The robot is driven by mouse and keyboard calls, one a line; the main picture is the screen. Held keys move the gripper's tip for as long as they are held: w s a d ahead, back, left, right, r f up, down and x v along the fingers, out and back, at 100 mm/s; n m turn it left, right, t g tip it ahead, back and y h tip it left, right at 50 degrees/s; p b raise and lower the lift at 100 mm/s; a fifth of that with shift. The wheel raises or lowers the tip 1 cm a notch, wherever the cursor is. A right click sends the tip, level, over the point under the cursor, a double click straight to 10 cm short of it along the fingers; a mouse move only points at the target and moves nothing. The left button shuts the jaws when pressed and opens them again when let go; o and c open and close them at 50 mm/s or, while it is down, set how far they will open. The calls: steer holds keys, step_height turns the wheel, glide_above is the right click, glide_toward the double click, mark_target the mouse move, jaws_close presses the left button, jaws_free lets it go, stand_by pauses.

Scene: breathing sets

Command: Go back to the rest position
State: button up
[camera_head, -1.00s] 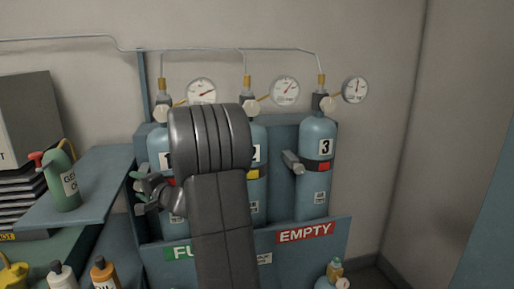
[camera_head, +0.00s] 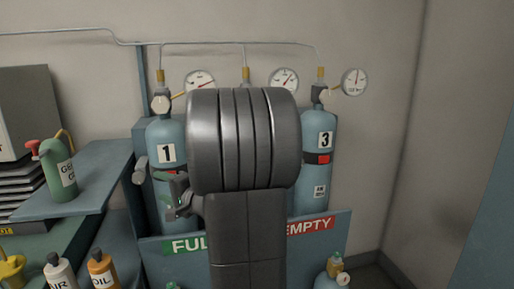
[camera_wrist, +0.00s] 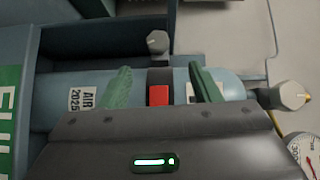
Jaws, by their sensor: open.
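My gripper (camera_head: 182,197) is in front of cylinder 1 (camera_head: 166,136) in the head view, left of my large grey arm link. In the wrist view its two green fingers (camera_wrist: 161,86) stand apart with nothing held between them. Behind them is a blue cylinder (camera_wrist: 225,80) with a red mark, a dark band and an "AIR 2025" label. I cannot tell whether the fingers touch it. Cylinder 3 (camera_head: 318,138) stands upright at the right. Cylinder 2 is almost wholly hidden by my arm.
A rack panel carries a green "FULL" sign (camera_head: 186,246) and a red "EMPTY" sign (camera_head: 310,227). Gauges (camera_head: 354,82) and a pipe run along the wall. At left, a shelf (camera_head: 85,185) holds a green spray bottle (camera_head: 60,170). Bottles (camera_head: 103,269) stand below. Another cylinder (camera_head: 332,274) is lower right.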

mark_target(140, 178)
steer(key=p+x, duration=0.1)
steer(key=x, duration=1.1)
steer(key=shift+w+a+f, duration=0.1)
steer(key=shift+a+f, duration=0.05)
steer(key=shift+a, duration=0.2)
steer(key=shift+w+p, duration=0.1)
steer(key=shift+p, duration=0.75)
steer(key=shift+d+r+h+p, duration=0.1)
steer(key=shift+r+h+p, duration=0.2)
steer(key=shift+p, duration=0.6)
steer(key=shift+f+n+g+p, duration=0.1)
steer(key=shift+n+g+p, duration=0.2)
steer(key=shift+p, duration=0.55)
